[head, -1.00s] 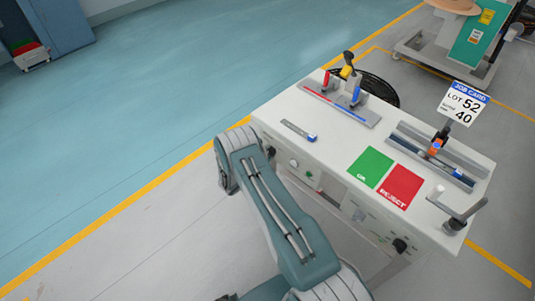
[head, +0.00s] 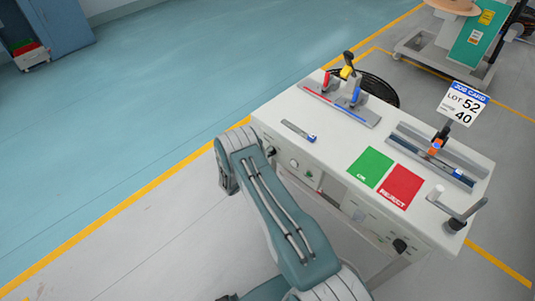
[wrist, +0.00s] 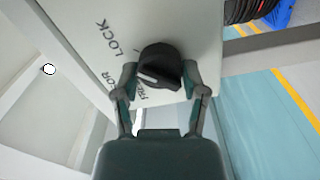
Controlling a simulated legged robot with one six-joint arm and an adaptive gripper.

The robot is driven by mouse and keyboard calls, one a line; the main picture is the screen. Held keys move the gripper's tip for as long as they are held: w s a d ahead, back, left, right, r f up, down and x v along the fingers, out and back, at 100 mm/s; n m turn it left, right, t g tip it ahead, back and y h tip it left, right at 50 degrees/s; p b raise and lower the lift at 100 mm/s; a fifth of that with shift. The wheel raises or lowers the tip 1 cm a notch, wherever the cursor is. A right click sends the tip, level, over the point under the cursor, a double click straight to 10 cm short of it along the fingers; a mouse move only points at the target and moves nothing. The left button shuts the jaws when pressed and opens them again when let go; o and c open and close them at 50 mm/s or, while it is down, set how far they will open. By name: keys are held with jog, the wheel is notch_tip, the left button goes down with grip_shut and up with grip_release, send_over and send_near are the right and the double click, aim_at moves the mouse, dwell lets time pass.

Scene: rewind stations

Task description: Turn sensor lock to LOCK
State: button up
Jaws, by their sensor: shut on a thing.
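The sensor lock knob (wrist: 162,56) is a round black knob on a pale panel in the wrist view. The panel carries the printed words LOCK above left of it and FREE just below it. The knob's white pointer line is on its lower left side, aimed left and slightly down, away from the word LOCK. My gripper (wrist: 160,76) has one finger on each side of the knob and is shut on it. FREE and the word at the left are partly covered by the fingers. In the head view my arm hides most of the gripper.
The white bench (head: 325,138) carries a green pad (head: 370,166), a red REJECT pad (head: 401,186), a slotted rail (head: 432,158) and a crank (head: 457,215) at its right end. A job card (head: 463,104) stands above the rail. Open floor lies left of the bench.

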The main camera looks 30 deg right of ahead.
jog(key=shift+s+d+f, duration=0.1)
jog(key=shift+s+f, duration=0.1)
jog(key=shift+f, duration=0.05)
jog(key=o, duration=1)
jog(key=shift+o, duration=0.7)
jog(key=shift+d, duration=0.1)
jog(key=shift+w, duration=0.1)
jog(key=shift+r, duration=0.1)
jog(key=v, duration=1.2)
